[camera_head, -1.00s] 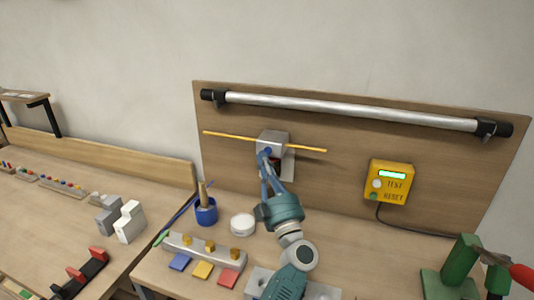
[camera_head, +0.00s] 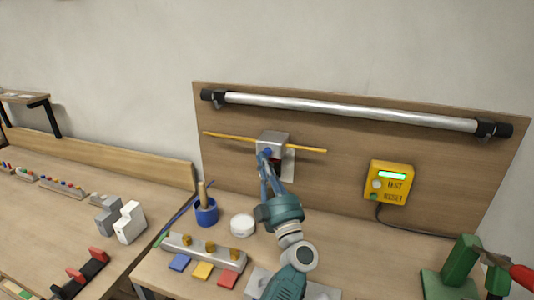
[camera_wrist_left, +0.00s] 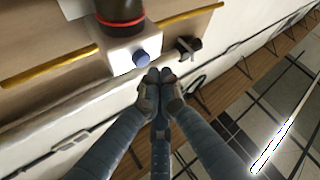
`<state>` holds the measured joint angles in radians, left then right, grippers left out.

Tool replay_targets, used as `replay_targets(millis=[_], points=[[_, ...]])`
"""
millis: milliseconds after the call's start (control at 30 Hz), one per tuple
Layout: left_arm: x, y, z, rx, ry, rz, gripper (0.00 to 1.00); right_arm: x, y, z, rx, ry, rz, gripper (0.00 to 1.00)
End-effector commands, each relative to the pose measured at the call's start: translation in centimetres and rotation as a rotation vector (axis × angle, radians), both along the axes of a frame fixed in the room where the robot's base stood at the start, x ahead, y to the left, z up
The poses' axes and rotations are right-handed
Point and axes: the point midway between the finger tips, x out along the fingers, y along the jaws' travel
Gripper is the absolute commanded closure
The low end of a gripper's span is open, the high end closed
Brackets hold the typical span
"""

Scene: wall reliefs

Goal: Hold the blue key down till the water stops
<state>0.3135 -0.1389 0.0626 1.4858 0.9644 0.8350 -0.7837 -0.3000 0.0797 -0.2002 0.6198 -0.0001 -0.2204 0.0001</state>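A grey-white box (camera_head: 274,139) is fixed to the upright wooden board. A round blue key (camera_wrist_left: 141,59) sticks out of its face in the left wrist view. The key also shows as a small blue spot in the head view (camera_head: 267,151). My left gripper (camera_wrist_left: 159,75) has its fingertips together and empty, just beside and below the key in the wrist view. I cannot tell whether they touch it. The box also carries a black cylinder with a red ring (camera_wrist_left: 120,15). I see no water. My right gripper is not in view.
A yellow rod (camera_head: 228,136) crosses the board at the box. Below stand a blue cup (camera_head: 206,213), a white round tub (camera_head: 242,225) and a grey block with blue, yellow and red pads (camera_head: 203,271). A yellow tester (camera_head: 388,182) hangs right. A green stand (camera_head: 455,265) is lower right.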

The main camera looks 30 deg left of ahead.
Motion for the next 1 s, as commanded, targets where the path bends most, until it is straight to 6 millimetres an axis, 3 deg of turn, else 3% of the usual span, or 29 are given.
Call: replay_targets(millis=[1000], points=[[1.1,0.3,0.0,0.0,-0.001,0.001,1.0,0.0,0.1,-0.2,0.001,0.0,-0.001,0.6]])
